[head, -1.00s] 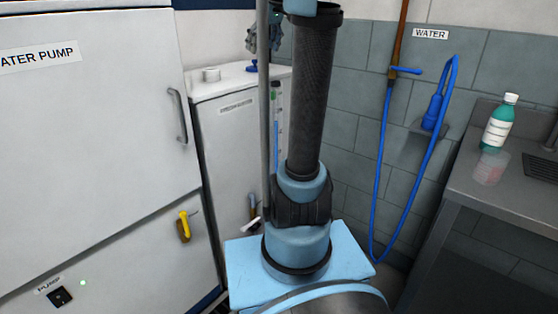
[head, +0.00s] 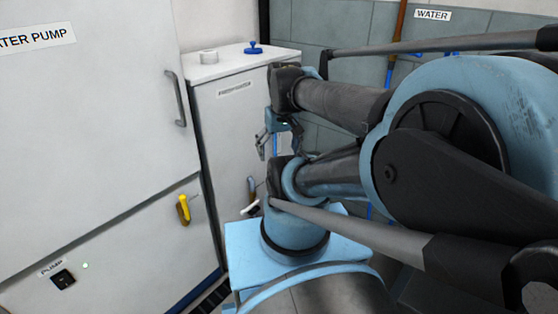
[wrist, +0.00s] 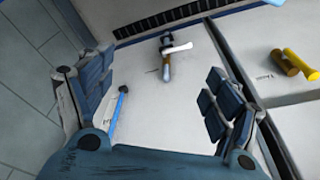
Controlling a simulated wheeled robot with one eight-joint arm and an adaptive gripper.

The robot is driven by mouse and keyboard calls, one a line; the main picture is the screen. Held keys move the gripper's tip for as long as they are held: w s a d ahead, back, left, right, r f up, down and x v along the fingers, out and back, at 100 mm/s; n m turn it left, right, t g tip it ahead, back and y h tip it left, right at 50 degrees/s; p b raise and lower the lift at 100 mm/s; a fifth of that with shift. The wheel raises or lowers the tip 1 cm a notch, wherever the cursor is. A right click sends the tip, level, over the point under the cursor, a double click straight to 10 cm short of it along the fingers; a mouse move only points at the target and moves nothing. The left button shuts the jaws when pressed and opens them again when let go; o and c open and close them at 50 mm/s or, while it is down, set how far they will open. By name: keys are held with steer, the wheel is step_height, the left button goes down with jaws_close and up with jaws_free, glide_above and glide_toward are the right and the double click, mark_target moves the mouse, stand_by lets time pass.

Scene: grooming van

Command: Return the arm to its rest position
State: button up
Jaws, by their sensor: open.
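My arm (head: 345,105) is folded, its large blue joint filling the right of the head view. My gripper (head: 277,138) hangs in front of the right side of the low white cabinet (head: 225,125), partly hidden by the arm. In the wrist view my gripper (wrist: 148,95) has its two dark blue fingers spread wide with nothing between them. Beyond them is the white cabinet front, with a white-handled valve (wrist: 172,50) and a blue gauge strip (wrist: 118,105). I cannot tell the exact gap to the cabinet.
A tall white cabinet labelled for the water pump (head: 100,110) stands at the left, with a yellow-handled valve (head: 183,209) and a pump switch (head: 63,278). My arm hides the counter at right.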

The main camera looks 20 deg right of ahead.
steer(key=shift+s+f, duration=0.5)
steer(key=shift+f, duration=0.2)
steer(key=shift+s+f, duration=0.5)
steer(key=shift+f, duration=0.2)
